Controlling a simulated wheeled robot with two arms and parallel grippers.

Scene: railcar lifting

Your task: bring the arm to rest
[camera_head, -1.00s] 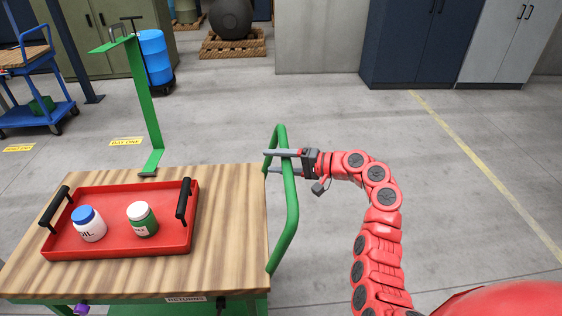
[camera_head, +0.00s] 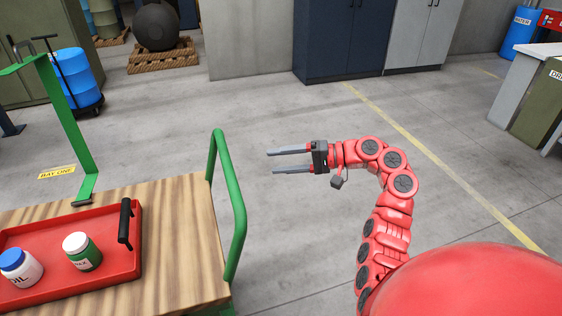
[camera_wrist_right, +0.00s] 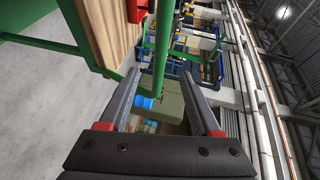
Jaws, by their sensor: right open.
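My right gripper (camera_head: 272,162) is open and empty in the head view. It is held in the air to the right of the cart's green handle (camera_head: 240,215), with a gap between them. Its arm reaches in from the lower right. In the right wrist view the two fingers (camera_wrist_right: 162,85) are spread apart. The green handle bar (camera_wrist_right: 160,62) shows between them in that picture, beyond the fingers. My left gripper is in neither view.
The wooden-topped cart (camera_head: 185,240) stands at the lower left. Open grey floor (camera_head: 300,115) lies behind the gripper. A grey bench (camera_head: 520,95) stands at the right.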

